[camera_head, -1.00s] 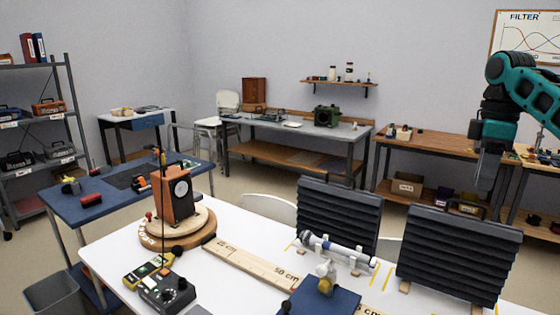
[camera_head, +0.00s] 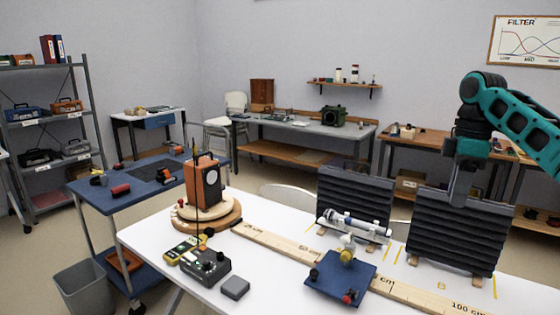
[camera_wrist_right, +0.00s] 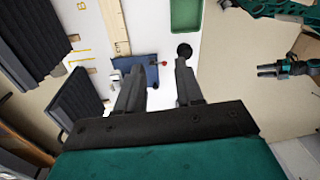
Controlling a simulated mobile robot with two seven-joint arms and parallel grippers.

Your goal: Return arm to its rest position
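My right arm (camera_head: 505,112) comes in from the right in the head view, with its gripper (camera_head: 459,188) pointing down in front of the right dark ribbed panel. In the right wrist view the two fingers of this gripper (camera_wrist_right: 160,92) stand apart with nothing visible between them. A black ball (camera_wrist_right: 184,51) shows by the tip of one finger; whether they touch is unclear. My left gripper (camera_wrist_right: 268,70) appears small at the right of the wrist view, over the floor; its opening is too small to judge. It is outside the head view.
A white table (camera_head: 275,277) holds an orange speaker box (camera_head: 203,184) on a wooden turntable, a control box (camera_head: 205,264), a long ruler (camera_head: 270,240), a blue plate (camera_head: 335,284), a white-grey tube (camera_head: 350,225) and two ribbed panels (camera_head: 452,240). A green tray (camera_wrist_right: 186,14) shows in the wrist view.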

